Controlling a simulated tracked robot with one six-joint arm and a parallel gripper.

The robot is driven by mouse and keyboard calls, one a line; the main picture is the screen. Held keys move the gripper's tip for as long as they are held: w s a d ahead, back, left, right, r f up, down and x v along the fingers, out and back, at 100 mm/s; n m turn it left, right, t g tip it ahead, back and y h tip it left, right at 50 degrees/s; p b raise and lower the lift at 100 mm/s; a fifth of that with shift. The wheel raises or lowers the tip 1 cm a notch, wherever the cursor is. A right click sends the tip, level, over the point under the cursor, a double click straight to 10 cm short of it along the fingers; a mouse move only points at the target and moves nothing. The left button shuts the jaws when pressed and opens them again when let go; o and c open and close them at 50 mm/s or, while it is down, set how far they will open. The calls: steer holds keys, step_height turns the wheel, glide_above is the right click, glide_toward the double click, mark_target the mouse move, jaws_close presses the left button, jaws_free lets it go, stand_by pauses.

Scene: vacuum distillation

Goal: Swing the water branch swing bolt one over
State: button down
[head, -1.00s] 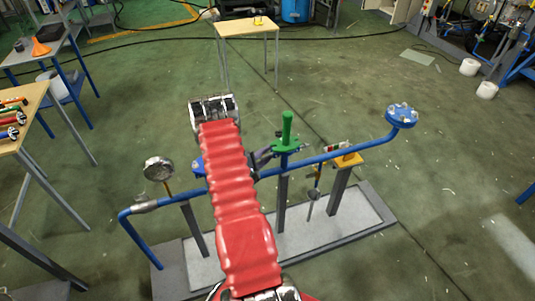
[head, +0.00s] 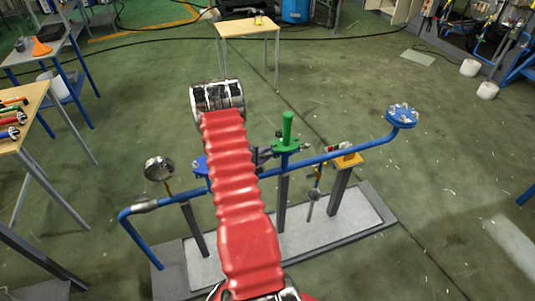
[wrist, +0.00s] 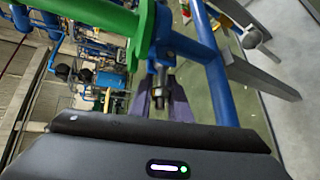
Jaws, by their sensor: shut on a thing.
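The swing bolt (wrist: 158,84) shows in the middle of the wrist view as a short grey metal bolt with a nut, beside a blue lug and below the green part (wrist: 145,32). My gripper (wrist: 160,98) has its purplish-grey fingers around the bolt's end and is shut on it. In the head view my gripper (head: 264,154) is a small dark shape just left of the green fitting (head: 287,135), partly hidden by my red arm. The blue pipe (head: 330,156) runs behind it; it also shows in the wrist view (wrist: 213,65).
The pipe stands on grey posts over a pale base plate (head: 330,232). A round gauge (head: 159,168) stands at left and a blue bolted flange (head: 402,115) ends the pipe at right. A small table (head: 248,27) stands behind. Open floor lies between.

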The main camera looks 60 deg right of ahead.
steer(key=shift+r+m+t+y, duration=0.3)
steer(key=shift+m+y, duration=0.2)
steer(key=shift+y, duration=0.3)
steer(key=shift+s, duration=0.1)
steer(key=c, duration=1.9)
jaws_free()
steer(key=v, duration=1.3)
steer(key=shift+a, duration=0.4)
